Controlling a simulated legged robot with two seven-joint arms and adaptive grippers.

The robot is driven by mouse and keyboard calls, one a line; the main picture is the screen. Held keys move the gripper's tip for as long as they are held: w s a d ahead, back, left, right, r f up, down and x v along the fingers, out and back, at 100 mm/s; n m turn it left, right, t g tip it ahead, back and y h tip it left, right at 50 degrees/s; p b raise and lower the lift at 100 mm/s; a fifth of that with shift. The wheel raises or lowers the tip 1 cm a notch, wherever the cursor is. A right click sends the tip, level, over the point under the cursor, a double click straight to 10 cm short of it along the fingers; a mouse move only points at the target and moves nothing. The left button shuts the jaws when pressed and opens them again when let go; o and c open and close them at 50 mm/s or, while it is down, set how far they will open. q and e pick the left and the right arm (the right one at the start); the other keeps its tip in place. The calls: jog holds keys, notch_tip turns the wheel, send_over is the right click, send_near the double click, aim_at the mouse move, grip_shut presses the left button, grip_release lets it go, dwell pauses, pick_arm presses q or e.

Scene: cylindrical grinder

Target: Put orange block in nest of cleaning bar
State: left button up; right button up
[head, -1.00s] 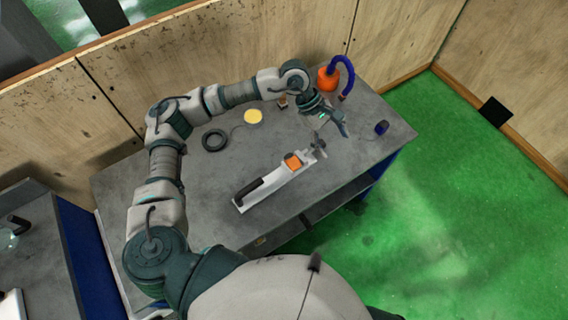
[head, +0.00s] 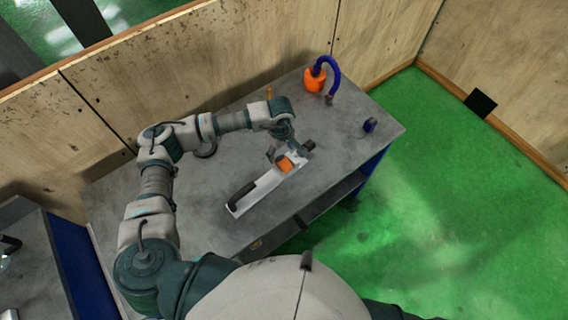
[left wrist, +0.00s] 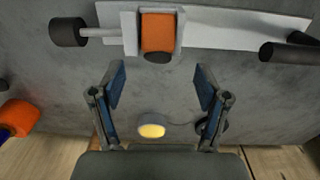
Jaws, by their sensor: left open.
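The white cleaning bar (head: 265,187) lies diagonally on the grey table, with a black handle at its near left end. The orange block (head: 286,164) is at its far right part. In the left wrist view the block (left wrist: 158,32) sits between the white walls of the nest (left wrist: 131,35); I cannot tell how deeply it is seated. A dark rounded part shows at its lower edge. My left gripper (head: 287,151) is just beyond the block in the head view. In the left wrist view its fingers (left wrist: 161,85) are open and empty, apart from the block. My right gripper is out of view.
An orange bottle with a blue hose (head: 315,80) stands at the table's back right. A small dark blue item (head: 369,125) lies near the right edge.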

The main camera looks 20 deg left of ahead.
aim_at(282, 160)
pick_arm(q)
notch_tip(282, 160, down, 6)
jog(key=shift+w+d+r+p, duration=0.1)
jog(key=shift+d+r+p, duration=0.1)
jog(key=shift+p, duration=0.45)
jog(key=c, duration=1.1)
jog(key=shift+s+f, duration=0.1)
jog(key=shift+s, duration=0.1)
jog(key=shift+c, duration=1.2)
